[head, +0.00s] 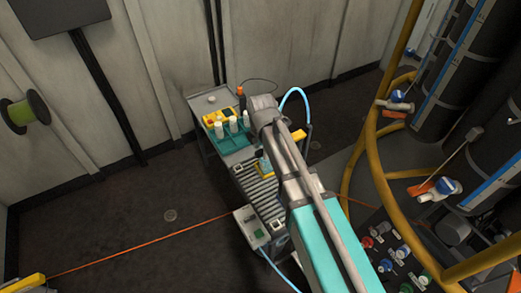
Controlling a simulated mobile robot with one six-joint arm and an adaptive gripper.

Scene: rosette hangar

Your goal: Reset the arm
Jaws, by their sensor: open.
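My arm (321,240) reaches up from the bottom of the head view, with a teal link and grey parts that end in a grey joint (265,113) over the bench. No gripper fingers can be made out; the arm and the bench clutter hide whatever lies beyond the joint. The bench (206,143) stands against the wall, with a teal rack (230,144) holding several white bottles (232,125) and a yellow device (215,117) beside it.
A ribbed roller section (257,188) and a grey box (251,227) lie left of my arm. Yellow rails (367,150) and dark cylinders (440,90) stand at right, above valves (384,228).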

